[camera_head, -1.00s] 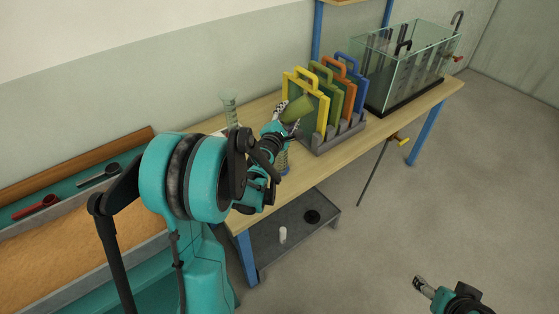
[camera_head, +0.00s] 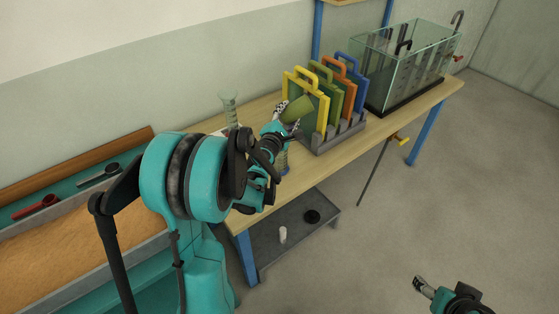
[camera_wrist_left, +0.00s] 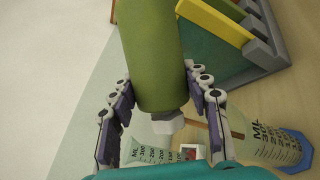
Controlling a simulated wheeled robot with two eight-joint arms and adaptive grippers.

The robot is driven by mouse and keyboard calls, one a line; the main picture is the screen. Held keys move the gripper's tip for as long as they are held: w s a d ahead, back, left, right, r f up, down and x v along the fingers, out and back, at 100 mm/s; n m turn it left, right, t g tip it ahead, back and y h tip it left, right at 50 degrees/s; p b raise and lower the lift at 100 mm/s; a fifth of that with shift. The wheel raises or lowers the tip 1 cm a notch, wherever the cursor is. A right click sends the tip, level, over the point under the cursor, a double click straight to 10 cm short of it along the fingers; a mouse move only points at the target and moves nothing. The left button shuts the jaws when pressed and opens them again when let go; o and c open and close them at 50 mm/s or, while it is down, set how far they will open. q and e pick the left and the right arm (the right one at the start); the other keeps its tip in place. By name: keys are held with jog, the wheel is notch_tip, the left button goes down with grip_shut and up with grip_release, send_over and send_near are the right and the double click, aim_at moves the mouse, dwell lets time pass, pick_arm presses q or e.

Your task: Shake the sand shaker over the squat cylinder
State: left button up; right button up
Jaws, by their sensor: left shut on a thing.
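The sand shaker (camera_head: 298,108) is an olive-green cylinder, held tilted above the workbench. My left gripper (camera_head: 281,128) is shut on it. In the left wrist view the green shaker (camera_wrist_left: 152,55) sits between the two fingers, with a pale knob at its near end. A clear graduated cylinder with a blue base (camera_wrist_left: 272,148), seemingly the squat cylinder, stands below and to the right there. In the head view it (camera_head: 284,162) is mostly hidden behind my left gripper. My right gripper (camera_head: 422,285) is at the lower right over the floor, apart from everything; its jaw opening is unclear.
Another graduated cylinder (camera_head: 229,108) stands left of my left gripper. A grey rack (camera_head: 340,137) with coloured, handled panels stands close right of the shaker. A glass tank (camera_head: 405,70) stands at the bench's far end. A sand tray (camera_head: 75,245) is at left.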

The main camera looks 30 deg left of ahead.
aim_at(289, 107)
pick_arm(q)
jog(key=shift+w, duration=0.1)
jog(key=shift+r, duration=0.1)
jog(key=shift+r+m+g+p, duration=0.3)
jog(key=shift+m+p, duration=0.3)
jog(key=shift+p, duration=0.2)
jog(key=shift+r+m+g+p, duration=0.2)
jog(key=shift+m+g+p, duration=0.2)
jog(key=shift+m+p, duration=0.4)
jog(key=m+g+p, duration=0.1)
jog(key=r+m+g+y+p, duration=0.1)
jog(key=m+p, duration=0.1)
jog(key=shift+d, duration=0.1)
jog(key=shift+r+m+g+y+p, duration=0.4)
jog(key=shift+m+g+y+p, duration=0.4)
jog(key=shift+m, duration=0.4)
jog(key=shift+m+g+y, duration=0.4)
jog(key=shift+m, duration=0.3)
